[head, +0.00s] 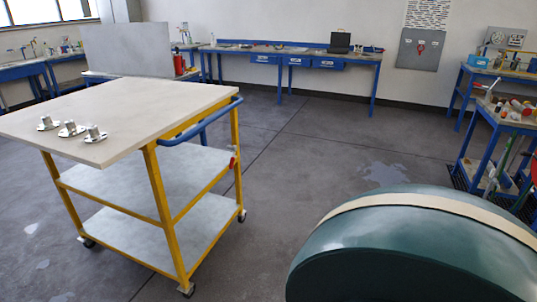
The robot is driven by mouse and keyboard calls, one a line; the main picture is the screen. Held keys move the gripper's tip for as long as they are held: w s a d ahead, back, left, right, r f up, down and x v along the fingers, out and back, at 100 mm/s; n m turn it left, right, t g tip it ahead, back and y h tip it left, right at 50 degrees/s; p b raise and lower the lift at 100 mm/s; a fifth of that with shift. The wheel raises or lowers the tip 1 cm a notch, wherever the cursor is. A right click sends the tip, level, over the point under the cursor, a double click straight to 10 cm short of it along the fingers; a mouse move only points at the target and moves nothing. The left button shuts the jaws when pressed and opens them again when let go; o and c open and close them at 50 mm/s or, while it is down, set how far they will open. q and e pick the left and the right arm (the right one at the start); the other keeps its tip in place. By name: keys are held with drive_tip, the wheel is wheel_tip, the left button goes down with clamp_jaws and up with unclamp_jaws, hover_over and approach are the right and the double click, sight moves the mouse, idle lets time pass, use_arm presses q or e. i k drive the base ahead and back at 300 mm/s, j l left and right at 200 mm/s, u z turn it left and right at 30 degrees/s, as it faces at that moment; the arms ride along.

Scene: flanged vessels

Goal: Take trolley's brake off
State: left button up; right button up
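The trolley (178,232) stands at the left on dark castors. It has a yellow frame, a pale top board (150,105) and two grey lower shelves. A blue push handle (205,125) runs along its right end. A small red part (233,163) sits on the right rear post below the handle; I cannot tell whether it is the brake or how it is set. Castors show at the front corner (186,289) and right rear corner (241,215); their details are too small to read. Neither of my grippers is in view.
Several small flanged metal pieces (71,129) stand on the trolley top's left part. A large dark green rounded body (400,260) with a cream band fills the lower right. Blue-legged workbenches (330,57) line the walls. The floor (300,160) between trolley and benches is clear.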

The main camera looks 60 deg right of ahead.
sight(233, 159)
drive_tip(key=l+z, duration=0.1)
drive_tip(key=z, duration=0.3)
drive_tip(key=i+z, duration=0.15)
drive_tip(key=z, duration=0.6)
drive_tip(key=i+z, duration=0.15)
drive_tip(key=z, duration=0.25)
drive_tip(key=i, duration=1.1)
